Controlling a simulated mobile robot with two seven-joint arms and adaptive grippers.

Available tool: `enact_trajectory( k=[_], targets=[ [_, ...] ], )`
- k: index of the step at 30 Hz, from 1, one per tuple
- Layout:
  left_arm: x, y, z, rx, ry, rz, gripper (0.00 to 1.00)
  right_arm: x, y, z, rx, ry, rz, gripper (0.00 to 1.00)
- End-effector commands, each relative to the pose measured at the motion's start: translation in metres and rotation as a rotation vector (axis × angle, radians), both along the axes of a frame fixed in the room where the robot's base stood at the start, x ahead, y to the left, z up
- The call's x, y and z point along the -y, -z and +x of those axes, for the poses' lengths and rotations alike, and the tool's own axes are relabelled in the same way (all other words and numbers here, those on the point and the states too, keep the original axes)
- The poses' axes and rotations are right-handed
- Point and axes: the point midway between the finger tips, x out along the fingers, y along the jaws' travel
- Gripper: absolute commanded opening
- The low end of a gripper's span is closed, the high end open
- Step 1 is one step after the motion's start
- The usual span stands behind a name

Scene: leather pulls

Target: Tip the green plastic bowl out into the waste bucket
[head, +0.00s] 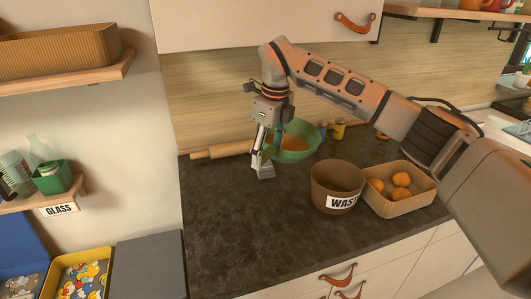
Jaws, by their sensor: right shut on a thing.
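The green plastic bowl (303,156) is at the back of the dark counter, with something orange inside it. My right gripper (262,165) points down at the bowl's left rim and is shut on it. The brown waste bucket (325,198), with a white label reading "WAS", stands on the counter in front and to the right of the bowl. Its inside looks dark and its bottom is hidden. My left gripper is not in view.
A tan box (408,207) with several oranges stands right beside the bucket. A rolling pin (222,151) lies at the back left. A yellow cup (339,131) stands behind the bowl. The counter (235,225) is clear at the front left. A wooden shelf (70,83) hangs at the left.

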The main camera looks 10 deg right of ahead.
Motion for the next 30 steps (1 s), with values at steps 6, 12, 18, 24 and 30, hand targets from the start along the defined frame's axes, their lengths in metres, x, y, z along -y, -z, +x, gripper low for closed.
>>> enact_trajectory(
  k=[6, 12, 18, 24, 30],
  targets=[
    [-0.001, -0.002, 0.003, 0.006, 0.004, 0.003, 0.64, 0.01, -0.016, -0.011, 0.096, -0.002, 0.096, 0.22],
    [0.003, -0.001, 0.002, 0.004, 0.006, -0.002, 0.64, 0.02, -0.028, -0.022, 0.194, -0.003, 0.194, 0.22],
    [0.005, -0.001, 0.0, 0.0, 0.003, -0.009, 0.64, 0.025, -0.036, -0.026, 0.259, -0.001, 0.249, 0.22],
    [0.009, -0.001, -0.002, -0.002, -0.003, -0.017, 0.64, 0.025, -0.036, -0.026, 0.257, -0.002, 0.248, 0.22],
    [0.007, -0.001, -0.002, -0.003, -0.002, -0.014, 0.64, 0.025, -0.036, -0.026, 0.256, -0.002, 0.248, 0.22]
  ],
)
